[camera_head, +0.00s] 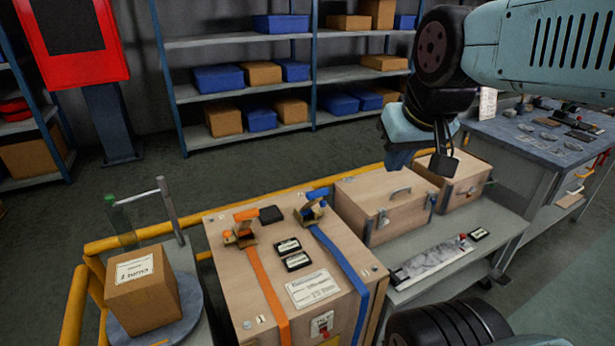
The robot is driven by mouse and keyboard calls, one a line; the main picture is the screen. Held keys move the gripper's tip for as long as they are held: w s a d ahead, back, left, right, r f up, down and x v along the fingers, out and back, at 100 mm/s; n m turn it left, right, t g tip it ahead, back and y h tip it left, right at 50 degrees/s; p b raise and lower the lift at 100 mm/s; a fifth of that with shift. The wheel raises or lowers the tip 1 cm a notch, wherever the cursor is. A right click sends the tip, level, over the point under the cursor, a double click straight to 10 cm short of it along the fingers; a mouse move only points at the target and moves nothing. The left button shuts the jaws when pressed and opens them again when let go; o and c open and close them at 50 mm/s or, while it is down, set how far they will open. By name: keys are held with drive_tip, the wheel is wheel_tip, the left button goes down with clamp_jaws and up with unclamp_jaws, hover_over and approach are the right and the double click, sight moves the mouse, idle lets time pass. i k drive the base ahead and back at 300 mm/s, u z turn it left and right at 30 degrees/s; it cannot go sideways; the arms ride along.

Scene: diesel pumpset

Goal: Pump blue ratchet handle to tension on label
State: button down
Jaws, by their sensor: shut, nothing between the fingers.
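The blue ratchet handle (318,193) sits on the top of a wooden crate (226,270), on a brassy ratchet body. A blue strap (340,258) runs from it across the crate top and down the front. An orange ratchet handle (246,214) with its own orange strap (268,290) lies to the left. A white label (313,288) lies on the crate top; its print is too small to read. My gripper (441,168) is shut and empty, up and to the right of the blue handle, apart from it. My arm partly hides it.
Two small dark displays (288,246) lie between the straps. Latched wooden cases (380,200) stand on a grey bench at the right. A yellow rail (130,237) runs behind the crate. A small box (146,295) stands at the left. A workbench (535,140) with parts is farther right.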

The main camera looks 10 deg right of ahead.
sight(314, 197)
drive_tip(key=z, duration=1.35)
drive_tip(key=i, duration=0.1)
drive_tip(key=u, duration=2.95)
drive_tip(key=k, duration=0.85)
drive_tip(key=z, duration=0.95)
drive_tip(key=i, duration=1)
drive_tip(key=z, duration=0.15)
